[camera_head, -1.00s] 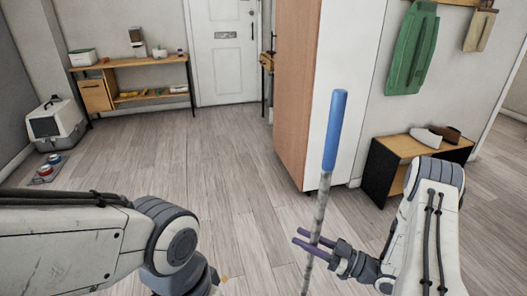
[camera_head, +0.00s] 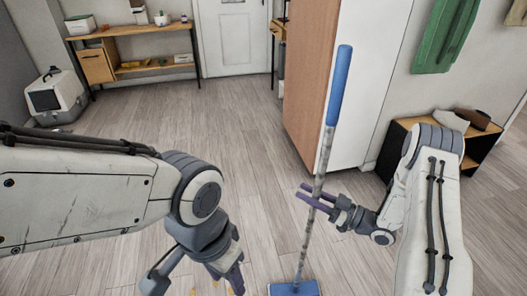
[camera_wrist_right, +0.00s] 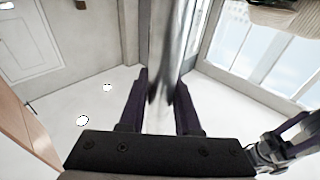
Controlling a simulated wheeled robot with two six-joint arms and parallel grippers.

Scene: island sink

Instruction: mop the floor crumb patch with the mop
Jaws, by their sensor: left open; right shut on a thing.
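The mop has a blue hand grip (camera_head: 340,85), a grey mottled pole and a flat blue head (camera_head: 293,289) at the bottom edge of the head view. My right gripper (camera_head: 312,197) is shut on the pole below the blue grip, and the mop leans slightly. The right wrist view shows the pole (camera_wrist_right: 163,60) between the fingers. My left gripper (camera_head: 232,276) is open, low at the bottom of the head view and left of the mop head. Small orange-yellow crumbs (camera_head: 230,291) show beside it, partly hidden by the gripper and cut off by the frame edge.
A tall cabinet (camera_head: 355,110) stands close behind the mop. A shoe bench (camera_head: 480,148) is at the right, below a green hanging apron (camera_head: 445,35). A shelf table (camera_head: 135,62) and litter box (camera_head: 55,97) are far left. The middle floor is clear.

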